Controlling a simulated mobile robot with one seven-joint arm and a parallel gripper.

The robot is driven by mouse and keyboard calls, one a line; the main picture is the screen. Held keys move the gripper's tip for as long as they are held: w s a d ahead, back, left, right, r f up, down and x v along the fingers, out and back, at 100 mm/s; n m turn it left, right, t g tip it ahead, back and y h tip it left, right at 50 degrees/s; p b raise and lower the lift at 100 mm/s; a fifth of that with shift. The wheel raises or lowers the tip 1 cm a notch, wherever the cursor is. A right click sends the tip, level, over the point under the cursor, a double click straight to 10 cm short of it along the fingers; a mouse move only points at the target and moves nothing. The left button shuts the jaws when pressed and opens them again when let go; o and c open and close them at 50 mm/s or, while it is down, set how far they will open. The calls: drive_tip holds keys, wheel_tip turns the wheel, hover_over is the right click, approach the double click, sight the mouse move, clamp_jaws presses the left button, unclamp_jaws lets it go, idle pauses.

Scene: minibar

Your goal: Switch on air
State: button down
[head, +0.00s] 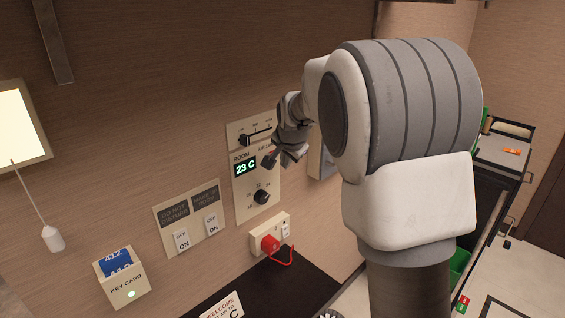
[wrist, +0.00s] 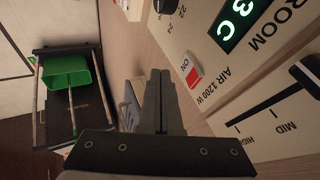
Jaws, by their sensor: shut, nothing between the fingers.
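The wall panel (head: 243,190) has a green display reading 23 C (head: 245,166), and the display shows large in the wrist view (wrist: 242,18). In the wrist view a small white rocker switch (wrist: 192,72) marked ON, with a red part, sits beside the label AIR 1200 W (wrist: 215,75). My gripper (wrist: 164,72) is shut and empty, its fingertips just left of the switch in that view; I cannot tell whether they touch it. In the head view my gripper (head: 269,160) is at the panel's right side and covers the switch area.
A round dial (head: 261,197) is below the display and a slider (head: 258,138) above it. A socket with a red plug (head: 270,243) is lower down. Two light switches (head: 195,231) and a key card holder (head: 122,279) are left. A green bin (wrist: 66,75) stands beyond.

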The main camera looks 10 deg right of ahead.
drive_tip(key=s+b+v, duration=0.1)
drive_tip(key=v, duration=0.9)
drive_tip(key=shift+d+f, duration=0.3)
drive_tip(key=shift+d, duration=0.15)
drive_tip(key=shift+s, duration=0.1)
drive_tip(key=s+f+n, duration=0.2)
drive_tip(key=s+n, duration=0.1)
drive_tip(key=s, duration=0.7)
drive_tip(key=s+f+n+g, duration=0.1)
drive_tip(key=s+n, duration=0.2)
drive_tip(key=s, duration=0.8)
drive_tip(key=s+f+n, duration=0.2)
drive_tip(key=s+n, duration=0.2)
drive_tip(key=s, duration=0.6)
drive_tip(key=shift+f+g, duration=0.3)
drive_tip(key=shift+g, duration=0.1)
